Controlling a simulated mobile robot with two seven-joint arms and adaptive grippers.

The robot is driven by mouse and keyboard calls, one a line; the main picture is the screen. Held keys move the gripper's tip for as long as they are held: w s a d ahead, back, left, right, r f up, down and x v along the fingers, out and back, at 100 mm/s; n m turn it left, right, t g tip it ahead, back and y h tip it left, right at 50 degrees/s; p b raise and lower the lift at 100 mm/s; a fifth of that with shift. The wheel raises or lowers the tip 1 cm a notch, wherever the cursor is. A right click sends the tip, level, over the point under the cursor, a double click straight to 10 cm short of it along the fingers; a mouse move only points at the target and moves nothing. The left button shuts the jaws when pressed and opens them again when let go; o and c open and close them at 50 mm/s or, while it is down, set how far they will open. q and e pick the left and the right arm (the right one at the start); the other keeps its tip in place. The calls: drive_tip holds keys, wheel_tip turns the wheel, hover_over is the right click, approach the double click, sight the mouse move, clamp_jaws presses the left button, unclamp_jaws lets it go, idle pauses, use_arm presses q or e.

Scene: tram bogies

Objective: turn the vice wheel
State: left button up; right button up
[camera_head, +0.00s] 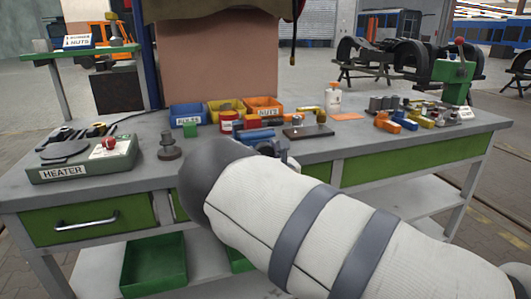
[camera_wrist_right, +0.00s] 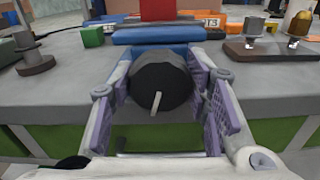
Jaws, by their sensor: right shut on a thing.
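The vice wheel (camera_wrist_right: 158,74), a dark round piece with a short pale handle, sits at the front of the blue vice (camera_wrist_right: 160,36) in the right wrist view. My right gripper (camera_wrist_right: 161,84) has its purple-padded fingers on the left and right sides of the wheel, shut on it. In the head view, the blue vice (camera_head: 255,135) shows only in part behind my right forearm, and the wheel and most of the gripper are hidden. My left gripper is in neither view.
A heater (camera_head: 85,158) and a dark stepped part (camera_head: 169,148) stand left on the grey workbench (camera_head: 345,147). Blue, yellow and orange bins (camera_head: 263,107) stand behind the vice. A brown block (camera_head: 308,131), a white bottle (camera_head: 333,99) and loose parts lie right.

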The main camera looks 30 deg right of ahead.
sight(264, 144)
drive_tip(key=n, duration=0.3)
drive_tip(key=shift+n, duration=2.1)
drive_tip(key=shift+f, duration=0.1)
drive_tip(key=o, duration=1.2)
drive_tip(key=shift+c, duration=0.2)
wheel_tip(264, 144, up, 10)
drive_tip(key=shift+r, duration=0.1)
